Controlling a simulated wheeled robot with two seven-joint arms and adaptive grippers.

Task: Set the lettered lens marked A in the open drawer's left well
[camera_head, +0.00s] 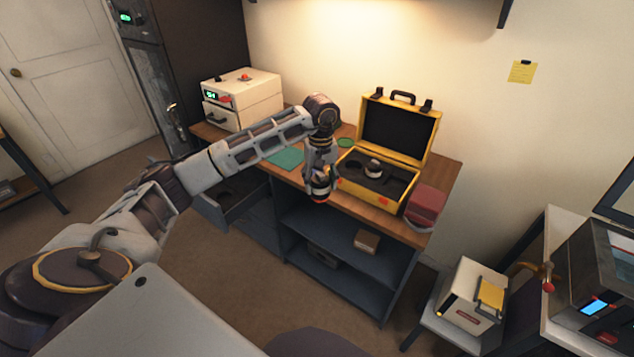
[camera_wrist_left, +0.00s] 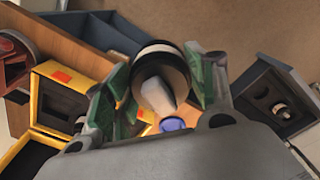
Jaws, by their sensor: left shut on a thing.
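My left gripper (camera_head: 320,190) is shut on a dark, round lens with a pale ring, out past the desk's front edge and in front of the yellow case. In the left wrist view the lens (camera_wrist_left: 160,80) sits between the green-padded fingers (camera_wrist_left: 162,85). I cannot read a letter on it. The open drawer (camera_head: 229,212) is at the desk's left, lower than the gripper and apart from it. In the left wrist view the drawer (camera_wrist_left: 243,77) is at the right, with a small round part (camera_wrist_left: 281,111) in one well. My right gripper is not in view.
The open yellow case (camera_head: 366,203) on the desk holds another lens-like part (camera_head: 374,168) in dark foam. A red container (camera_head: 425,203) stands at its right. A white unit (camera_head: 242,98) and a green mat (camera_head: 286,158) are on the desk's left. Open shelves (camera_head: 335,250) lie below.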

